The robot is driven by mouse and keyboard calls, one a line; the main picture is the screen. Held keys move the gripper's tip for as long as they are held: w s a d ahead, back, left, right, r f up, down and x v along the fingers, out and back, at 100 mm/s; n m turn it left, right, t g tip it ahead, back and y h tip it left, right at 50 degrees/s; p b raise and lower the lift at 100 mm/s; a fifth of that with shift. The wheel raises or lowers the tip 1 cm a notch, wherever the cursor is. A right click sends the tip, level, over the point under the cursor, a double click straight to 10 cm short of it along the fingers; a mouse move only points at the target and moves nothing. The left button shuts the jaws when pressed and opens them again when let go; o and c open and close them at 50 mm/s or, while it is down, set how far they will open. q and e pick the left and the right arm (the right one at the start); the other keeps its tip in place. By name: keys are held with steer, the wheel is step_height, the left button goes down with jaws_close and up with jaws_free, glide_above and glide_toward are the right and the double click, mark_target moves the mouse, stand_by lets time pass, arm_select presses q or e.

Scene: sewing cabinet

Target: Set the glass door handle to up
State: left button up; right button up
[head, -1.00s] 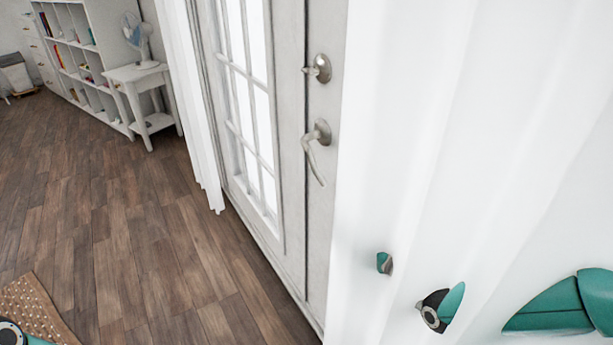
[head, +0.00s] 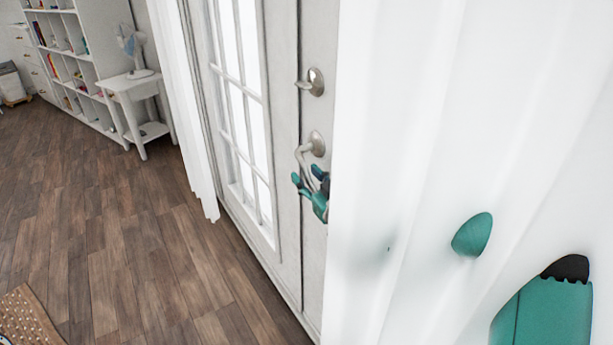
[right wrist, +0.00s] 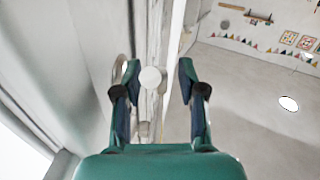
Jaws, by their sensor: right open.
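The glass door (head: 238,110) stands in the middle of the head view, with white bars across its panes. Its metal lever handle (head: 316,144) sits below a separate metal knob (head: 314,82). The lever hangs downward from its round plate, and its lower end is hidden by my right gripper (head: 311,188). My right gripper is open at the lower part of the lever; whether it touches is unclear. In the right wrist view its fingers (right wrist: 158,75) are spread, with a pale round disc (right wrist: 150,80) showing between them. My left gripper is not in view.
A white curtain (head: 420,110) covers the right side, and my right arm pokes through it. Another curtain (head: 180,110) hangs left of the door. A small white table (head: 135,80) with a fan stands far left. The wood floor (head: 130,240) between is clear.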

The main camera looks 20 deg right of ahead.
steer(key=shift+w, duration=0.1)
jaws_close()
stand_by(0.3)
steer(key=shift+a, duration=0.15)
